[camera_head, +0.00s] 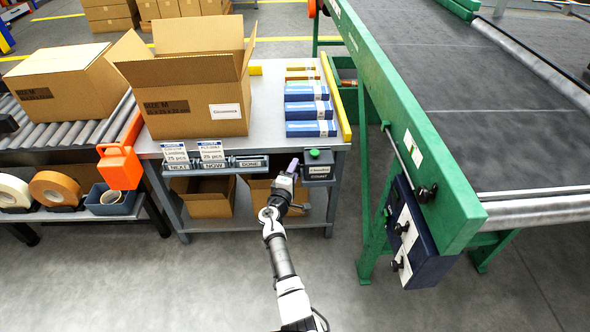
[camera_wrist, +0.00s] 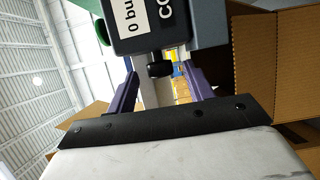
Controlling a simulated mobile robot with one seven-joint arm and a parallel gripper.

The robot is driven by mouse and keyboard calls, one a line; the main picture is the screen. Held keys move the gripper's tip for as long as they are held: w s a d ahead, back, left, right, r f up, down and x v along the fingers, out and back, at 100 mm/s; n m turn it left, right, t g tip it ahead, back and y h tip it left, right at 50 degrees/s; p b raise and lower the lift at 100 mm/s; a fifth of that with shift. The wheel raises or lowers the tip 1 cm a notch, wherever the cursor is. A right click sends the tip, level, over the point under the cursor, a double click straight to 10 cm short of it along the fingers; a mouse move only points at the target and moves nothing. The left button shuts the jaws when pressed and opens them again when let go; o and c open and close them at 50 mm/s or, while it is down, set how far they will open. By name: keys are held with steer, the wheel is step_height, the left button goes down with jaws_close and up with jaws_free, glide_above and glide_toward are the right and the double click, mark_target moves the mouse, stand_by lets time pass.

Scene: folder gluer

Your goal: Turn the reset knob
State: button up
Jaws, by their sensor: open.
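The counter box (camera_head: 319,168) hangs at the front right corner of the packing table, with a green button (camera_head: 315,154) on top. In the wrist view the dark counter box (camera_wrist: 165,25) fills the top, with a label reading "0 bu...". A small black knob (camera_wrist: 160,69) sticks out of its near face; I take it for the reset knob. My gripper (camera_head: 292,168) is just left of the box in the head view. In the wrist view the gripper's (camera_wrist: 160,82) purple fingers are open, one on each side of the knob, with gaps and no visible contact. The knob is hidden in the head view.
The packing table (camera_head: 268,98) holds an open carton (camera_head: 190,100) and blue packs (camera_head: 308,110). A green conveyor frame (camera_head: 440,190) with a blue knobbed panel (camera_head: 420,262) stands to the right. An orange container (camera_head: 119,167) hangs at left. Floor between table and conveyor is clear.

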steer(key=shift+x, duration=0.75)
steer(key=c, duration=1)
steer(key=shift+o, duration=0.2)
steer(key=shift+r+p, duration=0.15)
steer(key=shift+p, duration=0.2)
